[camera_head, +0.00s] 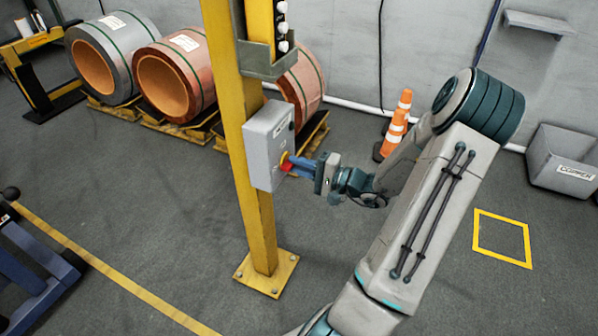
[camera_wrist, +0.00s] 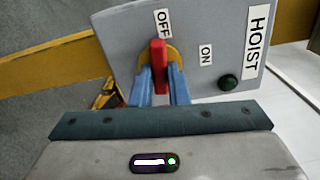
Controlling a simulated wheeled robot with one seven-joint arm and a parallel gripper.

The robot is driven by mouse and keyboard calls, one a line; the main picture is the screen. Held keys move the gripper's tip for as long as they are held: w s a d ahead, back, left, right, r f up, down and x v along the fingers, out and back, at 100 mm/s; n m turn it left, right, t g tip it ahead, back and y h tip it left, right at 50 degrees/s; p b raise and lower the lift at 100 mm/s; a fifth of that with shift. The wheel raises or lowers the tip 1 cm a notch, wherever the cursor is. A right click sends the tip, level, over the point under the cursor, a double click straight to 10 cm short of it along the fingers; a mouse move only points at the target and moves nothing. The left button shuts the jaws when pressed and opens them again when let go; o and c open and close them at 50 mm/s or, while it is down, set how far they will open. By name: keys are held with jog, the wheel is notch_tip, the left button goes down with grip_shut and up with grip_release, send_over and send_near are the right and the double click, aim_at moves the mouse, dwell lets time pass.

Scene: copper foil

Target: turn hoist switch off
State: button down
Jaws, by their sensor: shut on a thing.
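The hoist switch is a red handle (camera_wrist: 158,68) on a yellow round plate on a grey box. In the wrist view the box (camera_wrist: 205,25) has labels OFF, ON and HOIST. The handle's upper end points toward the OFF label (camera_wrist: 163,21); the ON label (camera_wrist: 206,54) is to its right. My gripper (camera_wrist: 160,80) is shut on the handle, one blue finger on each side, hiding part of its lower end. The head view shows the box (camera_head: 268,143) on a yellow post and my gripper (camera_head: 298,166) reaching the red handle (camera_head: 286,165) from the right.
The yellow post (camera_head: 245,160) stands on a bolted foot. A green button (camera_wrist: 228,82) is on the box near the HOIST label. Copper coils (camera_head: 175,78) lie on pallets behind. Orange cones (camera_head: 397,125) and a grey bin (camera_head: 562,165) stand farther right. Floor around the post is clear.

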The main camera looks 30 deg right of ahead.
jog(key=shift+f+n+b, duration=0.1)
jog(key=shift+n+b, duration=0.4)
jog(key=shift+n, duration=0.1)
jog(key=c, duration=1.4)
grip_release()
jog(key=shift+s, duration=0.1)
jog(key=p+v, duration=0.2)
jog(key=v, duration=1.1)
jog(key=shift+s+d, duration=0.25)
jog(key=shift+d, duration=0.1)
